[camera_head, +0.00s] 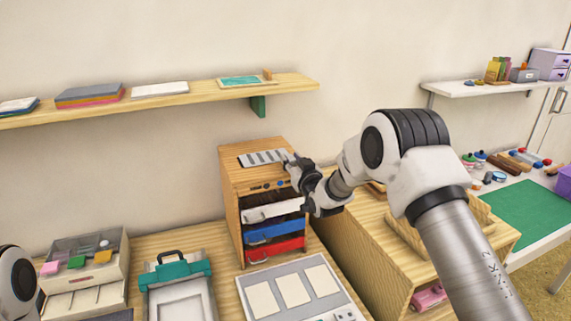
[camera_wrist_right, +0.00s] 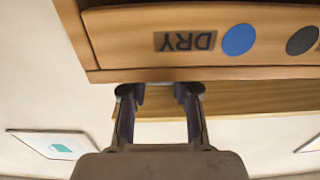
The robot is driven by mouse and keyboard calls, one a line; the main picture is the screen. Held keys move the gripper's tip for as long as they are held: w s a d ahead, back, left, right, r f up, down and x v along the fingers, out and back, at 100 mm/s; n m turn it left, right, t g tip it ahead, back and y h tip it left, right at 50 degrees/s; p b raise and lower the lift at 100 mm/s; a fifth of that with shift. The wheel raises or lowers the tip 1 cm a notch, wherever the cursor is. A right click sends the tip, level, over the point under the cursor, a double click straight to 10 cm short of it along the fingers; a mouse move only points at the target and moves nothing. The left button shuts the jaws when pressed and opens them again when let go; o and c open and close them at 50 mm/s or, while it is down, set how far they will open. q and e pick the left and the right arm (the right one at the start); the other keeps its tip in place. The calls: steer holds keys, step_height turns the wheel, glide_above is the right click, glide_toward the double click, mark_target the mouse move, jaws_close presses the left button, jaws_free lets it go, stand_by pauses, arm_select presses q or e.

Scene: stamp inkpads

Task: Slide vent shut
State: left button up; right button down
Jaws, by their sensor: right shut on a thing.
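The vent (camera_head: 262,158) is a pale slatted panel with dark slots, set in the top of the wooden drying cabinet (camera_head: 232,185). Dark slots show between its slats. My right gripper (camera_head: 290,162) is at the right end of the vent, at the top of the cabinet. In the right wrist view its two fingers (camera_wrist_right: 160,92) stand apart and reach up behind the cabinet's edge. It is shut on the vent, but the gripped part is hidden. My left gripper is out of view; only a piece of that arm shows at lower left.
The cabinet front has a DRY label (camera_wrist_right: 185,41) with coloured dots, above white, blue and red drawers (camera_head: 272,231). A wall shelf (camera_head: 190,101) hangs above to the left. A wooden unit (camera_head: 365,250) stands close on the right. A teal-clamped press (camera_head: 178,275) stands left.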

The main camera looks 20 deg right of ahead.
steer(key=shift+d, duration=0.1)
steer(key=c, duration=1.1)
jaws_free()
steer(key=shift+c, duration=0.2)
steer(key=o, duration=0.3)
steer(key=shift+d, duration=0.1)
steer(key=shift+w+d+f, duration=0.15)
steer(key=shift+s, duration=0.25)
steer(key=s, duration=1.1)
steer(key=shift+s+d, duration=0.15)
steer(key=shift+s, duration=0.1)
